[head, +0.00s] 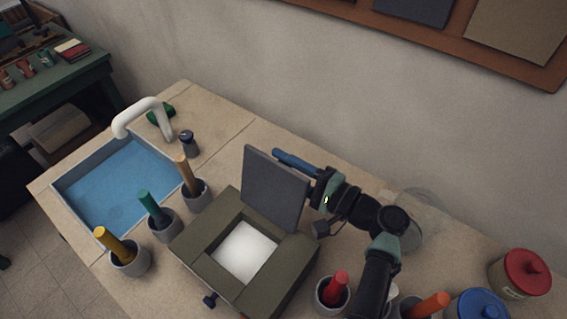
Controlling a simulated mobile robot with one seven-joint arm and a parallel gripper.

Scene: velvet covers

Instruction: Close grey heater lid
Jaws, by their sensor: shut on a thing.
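The grey heater lid (275,188) stands open and nearly upright at the back edge of the olive heater box (199,247). The box's square opening shows a bright white inside (246,251). My gripper (322,178) is just right of the lid's upper right edge, shut on a blue stick (297,163). The stick points left, behind the lid's top edge. Whether the stick or my gripper touches the lid cannot be told. The gripper's fingertips are small and partly hidden.
Cups with a yellow stick (106,239), a green stick (150,206) and an ochre stick (186,173) stand left of the heater. A blue-floored basin (122,185) lies beyond. A red stick (338,287) and lidded jars (522,275) stand at right.

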